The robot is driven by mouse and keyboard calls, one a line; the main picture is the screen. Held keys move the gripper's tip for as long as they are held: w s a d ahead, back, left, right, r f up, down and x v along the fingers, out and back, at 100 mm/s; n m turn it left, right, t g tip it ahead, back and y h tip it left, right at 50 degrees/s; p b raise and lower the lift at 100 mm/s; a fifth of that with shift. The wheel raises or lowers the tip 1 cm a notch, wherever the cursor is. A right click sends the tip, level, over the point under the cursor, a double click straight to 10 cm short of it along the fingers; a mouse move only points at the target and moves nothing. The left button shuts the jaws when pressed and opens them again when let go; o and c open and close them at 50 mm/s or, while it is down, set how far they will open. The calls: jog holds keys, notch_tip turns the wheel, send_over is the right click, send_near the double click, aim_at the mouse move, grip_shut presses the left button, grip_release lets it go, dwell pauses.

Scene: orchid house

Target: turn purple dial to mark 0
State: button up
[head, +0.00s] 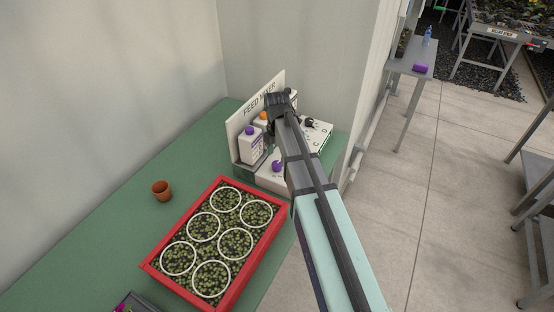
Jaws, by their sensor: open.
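The purple dial (277,166) sits on the white front panel of the feed mixer (264,180), on the green bench. Its pointer and marks are too small to read. My gripper (277,103) is over the mixer, behind and above the dial and apart from it. Its fingers are largely hidden by my own arm, and nothing shows held in it. Part of the mixer's panel is also hidden behind my arm.
A purple-capped bottle (250,145) and an orange-capped bottle (264,117) stand on the mixer, near my gripper. A black knob (309,122) is right of my arm. A red tray (225,290) of plants lies in front. A small terracotta pot (161,190) stands left on clear bench.

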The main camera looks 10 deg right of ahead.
aim_at(277, 163)
jog(key=shift+f+p, duration=0.3)
jog(key=shift+f, duration=1.3)
jog(key=c, duration=1.1)
